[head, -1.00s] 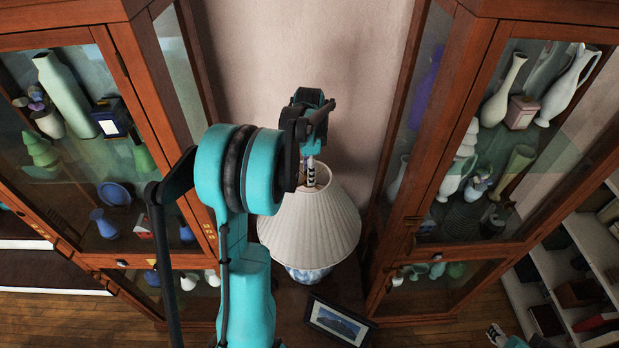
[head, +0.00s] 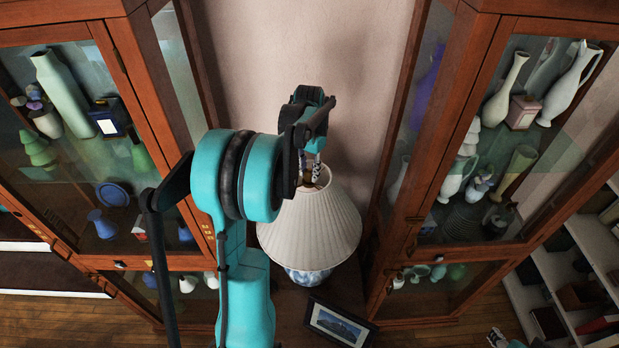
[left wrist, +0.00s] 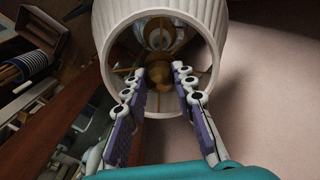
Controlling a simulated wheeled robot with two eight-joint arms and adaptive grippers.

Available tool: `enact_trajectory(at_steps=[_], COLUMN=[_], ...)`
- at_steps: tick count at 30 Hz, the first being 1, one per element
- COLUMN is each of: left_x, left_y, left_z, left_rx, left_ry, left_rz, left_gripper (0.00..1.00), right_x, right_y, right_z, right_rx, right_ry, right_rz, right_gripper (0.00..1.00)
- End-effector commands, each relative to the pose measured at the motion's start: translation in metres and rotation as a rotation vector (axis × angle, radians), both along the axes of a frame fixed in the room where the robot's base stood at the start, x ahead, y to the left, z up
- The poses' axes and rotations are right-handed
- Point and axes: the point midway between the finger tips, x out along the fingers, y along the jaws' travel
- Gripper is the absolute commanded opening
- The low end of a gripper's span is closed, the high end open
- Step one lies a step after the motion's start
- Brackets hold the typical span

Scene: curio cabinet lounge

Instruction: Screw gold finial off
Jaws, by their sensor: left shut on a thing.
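The lamp has a white pleated shade (head: 310,232), which also shows in the left wrist view (left wrist: 103,45), and a blue-and-white base (head: 306,275). The gold finial (left wrist: 158,72) is at the shade's open top, above brass spokes, in the left wrist view. In the head view the left gripper (head: 315,172) points down at the shade's top, and my wrist hides the finial. My right gripper (head: 498,338) shows only partly at the bottom edge.
Glass-fronted wooden cabinets stand close on the left (head: 150,90) and right (head: 450,110), holding vases and ornaments. A framed picture (head: 338,323) stands in front of the lamp. A white shelf (head: 590,245) is at far right. The wall behind is bare.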

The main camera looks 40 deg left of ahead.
Motion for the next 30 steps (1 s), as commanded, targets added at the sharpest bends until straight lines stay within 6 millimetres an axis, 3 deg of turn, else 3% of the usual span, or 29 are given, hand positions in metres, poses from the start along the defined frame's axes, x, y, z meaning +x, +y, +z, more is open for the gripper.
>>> enact_trajectory(at_steps=[30], left_x=[0.0], left_y=[-0.001], left_z=[0.0], left_rx=[-0.001], left_ry=[0.001], left_rz=[1.697], left_gripper=[0.0], right_x=[0.0], right_y=[0.0], right_z=[-0.021], right_rx=[0.0], right_ry=[0.0], right_rz=[0.0], right_gripper=[0.4])
